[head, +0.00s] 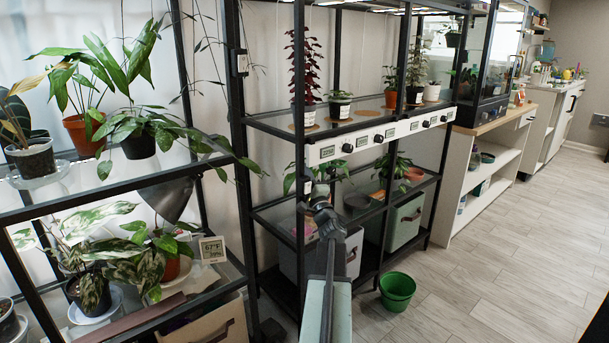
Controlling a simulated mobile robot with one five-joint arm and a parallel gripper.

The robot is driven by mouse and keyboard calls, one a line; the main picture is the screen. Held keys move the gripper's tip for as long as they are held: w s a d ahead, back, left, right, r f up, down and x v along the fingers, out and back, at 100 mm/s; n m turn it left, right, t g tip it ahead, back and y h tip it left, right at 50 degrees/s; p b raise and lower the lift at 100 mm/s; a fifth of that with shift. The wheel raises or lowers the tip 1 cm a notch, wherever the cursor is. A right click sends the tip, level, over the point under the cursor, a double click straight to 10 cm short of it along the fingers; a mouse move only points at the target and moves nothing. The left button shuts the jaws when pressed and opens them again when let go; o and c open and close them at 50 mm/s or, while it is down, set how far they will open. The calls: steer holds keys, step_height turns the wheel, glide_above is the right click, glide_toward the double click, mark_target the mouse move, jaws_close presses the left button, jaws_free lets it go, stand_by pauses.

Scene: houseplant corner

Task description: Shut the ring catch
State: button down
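My arm reaches up from the bottom centre of the head view. My gripper (318,193) is at its far end, dark and small, in front of a black post of the middle shelf rack. Whether its fingers are open or shut is too small to tell. I cannot make out a ring catch with certainty. A small pale fitting (308,186) shows on the post right by the gripper, partly hidden. I cannot tell whether the gripper touches anything.
The middle rack (375,130) holds potted plants and a white control strip with knobs. A left rack (100,185) carries more plants, and leaves overhang its edge. A green bucket (397,291) stands on the floor. The wood floor (500,270) at right is clear.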

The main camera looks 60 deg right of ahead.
steer(key=shift+s+d+n+t+y, duration=0.55)
steer(key=shift+n+y, duration=1.5)
steer(key=shift+y, duration=1.85)
steer(key=shift+s+d+n+t+y, duration=0.1)
steer(key=shift+s+d+n+y, duration=0.55)
steer(key=shift+n+y, duration=2.3)
steer(key=shift+s+d+n+t+y, duration=0.25)
steer(key=shift+s+n+y, duration=0.8)
steer(key=shift+y, duration=3.8)
steer(key=shift+w+a+n, duration=0.1)
steer(key=shift+a+n, duration=0.05)
steer(key=shift+n, duration=0.1)
steer(key=c, duration=1.3)
jaws_free()
steer(key=b+v, duration=0.3)
steer(key=v, duration=0.4)
steer(key=shift+s+d+f, duration=0.2)
steer(key=shift+s, duration=0.1)
